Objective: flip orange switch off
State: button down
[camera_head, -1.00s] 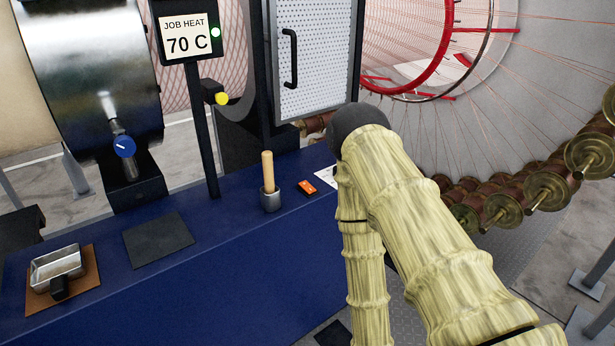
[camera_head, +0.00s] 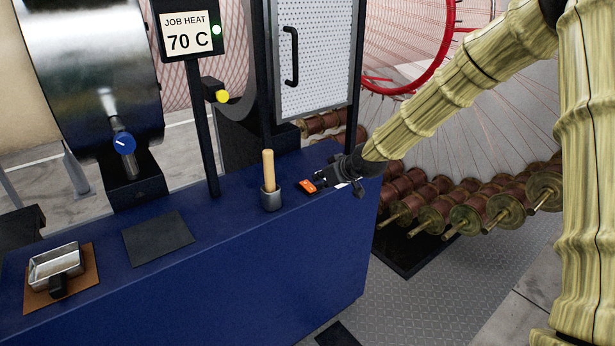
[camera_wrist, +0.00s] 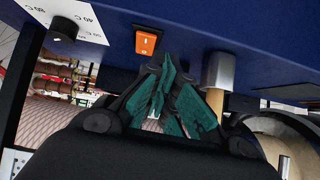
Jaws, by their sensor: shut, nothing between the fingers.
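The orange switch (camera_head: 307,186) is a small rocker on the blue bench top, right of the wooden-handled tool. In the wrist view the orange switch (camera_wrist: 147,42) shows just beyond my fingertips, with a small white mark on its face. My gripper (camera_head: 325,179) is at the right end of the bench, close beside the switch. In the wrist view my gripper (camera_wrist: 165,75) has its green-padded fingers together and holds nothing. I cannot tell whether the fingertips touch the switch, or which way the rocker is tipped.
A black knob (camera_wrist: 63,28) sits by a temperature label (camera_wrist: 80,15). A perforated door (camera_head: 318,60) rises behind. The bench front-left holds a metal tray (camera_head: 57,262).

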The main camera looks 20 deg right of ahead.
notch_tip(320, 180, up, 6)
jog(key=w+d, duration=0.2)
jog(key=shift+w+t, duration=0.25)
jog(key=shift+t, duration=0.15)
jog(key=p, duration=0.2)
send_over(308, 184)
jog(key=f, duration=0.6)
jog(key=shift+s, duration=0.4)
jog(key=shift+w+f, duration=0.2)
jog(key=shift+f, duration=0.8)
jog(key=shift+w+a+f, duration=0.1)
jog(key=shift+f, duration=0.95)
